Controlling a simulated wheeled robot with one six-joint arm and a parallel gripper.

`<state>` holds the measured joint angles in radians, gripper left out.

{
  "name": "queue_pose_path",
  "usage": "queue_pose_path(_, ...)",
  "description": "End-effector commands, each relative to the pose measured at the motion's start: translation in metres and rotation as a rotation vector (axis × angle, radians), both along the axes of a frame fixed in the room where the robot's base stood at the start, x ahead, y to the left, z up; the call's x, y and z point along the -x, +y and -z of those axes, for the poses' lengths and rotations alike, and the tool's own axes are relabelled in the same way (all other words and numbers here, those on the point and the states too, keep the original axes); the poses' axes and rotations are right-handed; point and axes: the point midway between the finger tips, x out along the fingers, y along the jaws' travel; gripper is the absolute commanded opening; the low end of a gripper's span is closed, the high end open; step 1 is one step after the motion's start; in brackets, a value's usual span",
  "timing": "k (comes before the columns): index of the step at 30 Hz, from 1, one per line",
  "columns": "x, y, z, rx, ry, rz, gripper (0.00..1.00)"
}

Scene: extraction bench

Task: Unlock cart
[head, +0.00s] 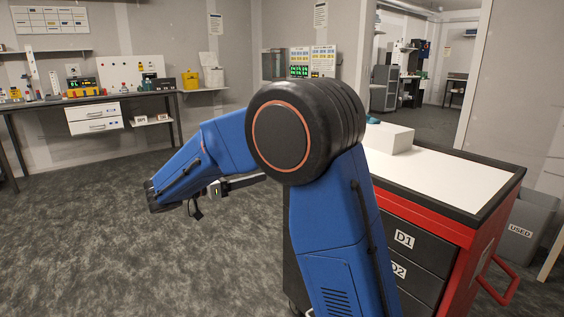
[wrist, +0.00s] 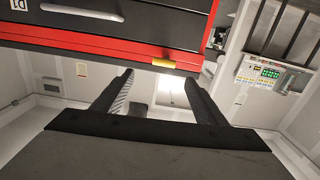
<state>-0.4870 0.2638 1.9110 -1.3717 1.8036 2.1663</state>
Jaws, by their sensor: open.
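The cart (head: 482,232) is red and black with a white top, at the right of the head view. Its drawer fronts D1 (head: 418,252) and D2 face the front. In the wrist view its red edge (wrist: 90,45) and a drawer with a grey handle cross the top. A small yellow tab (wrist: 164,63) sits on that red edge; I cannot tell its lock state. My gripper (wrist: 158,80) is open and empty, its fingertips either side of and just below the tab in the picture.
A white box (head: 388,138) stands on the cart top. A grey bin marked USED (head: 527,228) stands right of the cart, near its red side handle (head: 502,285). A bench (head: 60,103) with several items is along the left wall. Open floor lies at the left.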

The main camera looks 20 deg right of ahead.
Motion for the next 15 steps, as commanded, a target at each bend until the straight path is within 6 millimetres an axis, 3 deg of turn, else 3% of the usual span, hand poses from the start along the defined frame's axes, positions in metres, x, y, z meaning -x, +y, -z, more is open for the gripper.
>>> queue_pose_path(3,-0.007,0.007,-0.001,0.019,-0.036,-0.009,0.66)
queue_pose_path(7,-0.009,0.000,-0.001,0.022,-0.044,-0.008,0.66)
queue_pose_path(15,-0.016,-0.042,-0.001,0.020,-0.043,-0.006,0.66)
